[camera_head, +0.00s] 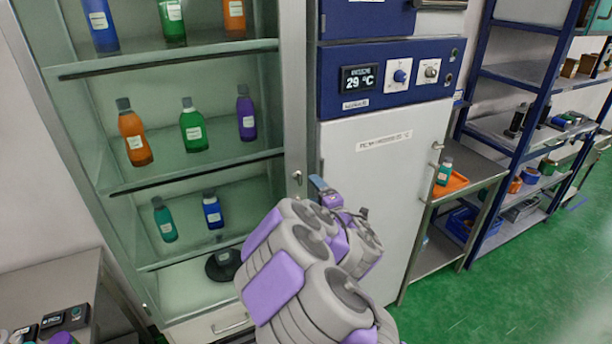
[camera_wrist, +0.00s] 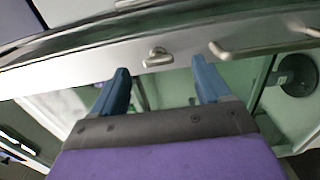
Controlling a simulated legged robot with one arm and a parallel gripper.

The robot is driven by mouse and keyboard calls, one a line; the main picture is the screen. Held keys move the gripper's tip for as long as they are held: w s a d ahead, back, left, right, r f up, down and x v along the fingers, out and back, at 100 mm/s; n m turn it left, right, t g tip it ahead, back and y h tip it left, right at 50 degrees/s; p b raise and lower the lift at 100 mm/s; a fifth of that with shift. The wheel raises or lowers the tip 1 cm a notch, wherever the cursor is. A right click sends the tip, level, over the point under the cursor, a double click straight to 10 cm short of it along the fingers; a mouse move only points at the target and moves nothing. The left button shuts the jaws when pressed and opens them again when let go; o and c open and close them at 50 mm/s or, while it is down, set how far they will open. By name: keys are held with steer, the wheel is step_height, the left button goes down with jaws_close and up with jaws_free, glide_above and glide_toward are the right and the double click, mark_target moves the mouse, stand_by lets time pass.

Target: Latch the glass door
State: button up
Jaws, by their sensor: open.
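The glass-fronted cabinet (camera_head: 293,90) stands at left in the head view, with a metal frame along its right side. A small metal latch (camera_head: 297,177) sits on that frame. In the wrist view the latch (camera_wrist: 157,57) lies just beyond and between my fingertips, apparently untouched. My gripper (camera_head: 318,184) is open and empty beside the latch; its two blue fingers also show in the wrist view (camera_wrist: 160,72). A metal handle (camera_wrist: 222,49) shows right of the latch there. I cannot tell whether the glass door is fully closed, and part of the lower frame is hidden by my arm.
Several coloured bottles stand on the cabinet shelves (camera_head: 165,62). A white and blue unit (camera_head: 385,150) reading 29 °C stands close on the right. A side table (camera_head: 478,166) and blue racks (camera_head: 480,95) are farther right. Green floor (camera_head: 510,290) is free at lower right.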

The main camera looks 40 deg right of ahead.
mark_target(301, 181)
steer(key=w, duration=0.1)
steer(key=w+a, duration=0.1)
steer(key=w, duration=0.2)
steer(key=shift+w+a+r, duration=0.2)
steer(key=shift+w+r, duration=0.15)
steer(key=shift+w+d+f, duration=0.1)
steer(key=shift+w+d, duration=0.15)
steer(key=shift+w, duration=0.35)
steer(key=shift+w+d+f, duration=0.1)
steer(key=shift+w+d, duration=0.05)
steer(key=shift+d, duration=0.35)
steer(key=shift+w+d+f, duration=0.1)
steer(key=shift+d, duration=0.4)
steer(key=shift+a+r, duration=0.2)
steer(key=shift+a, duration=0.7)
steer(key=c, duration=0.7)
steer(key=shift+d, duration=0.25)
steer(key=c, duration=0.3)
